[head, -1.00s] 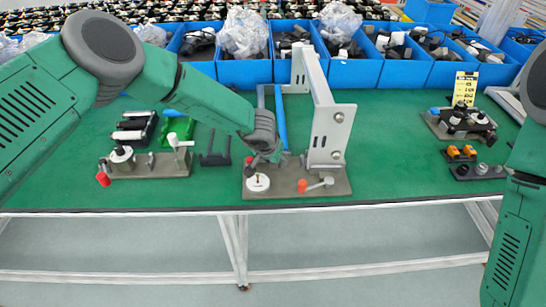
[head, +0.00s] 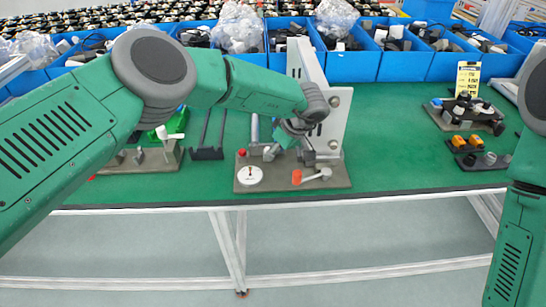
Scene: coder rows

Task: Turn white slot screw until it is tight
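The white slot screw (head: 249,175) is a round white disc with a small dark and red mark on it. It lies at the left front of the grey-brown fixture plate (head: 275,187). My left gripper (head: 273,152) points down and to the left, above and behind the disc and apart from it, near the upright grey bracket (head: 334,128). Its fingers are small and blend with the grey fixture parts, so I cannot tell whether they are open or shut. Only my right arm shows at the right edge; its gripper is out of view.
An orange-red knob (head: 297,177) with a grey lever sits right of the disc. Another fixture (head: 165,160) is partly hidden behind my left arm. Blue bins (head: 350,68) line the back. The green table (head: 400,150) is clear between the bracket and the right-hand fixture (head: 468,115).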

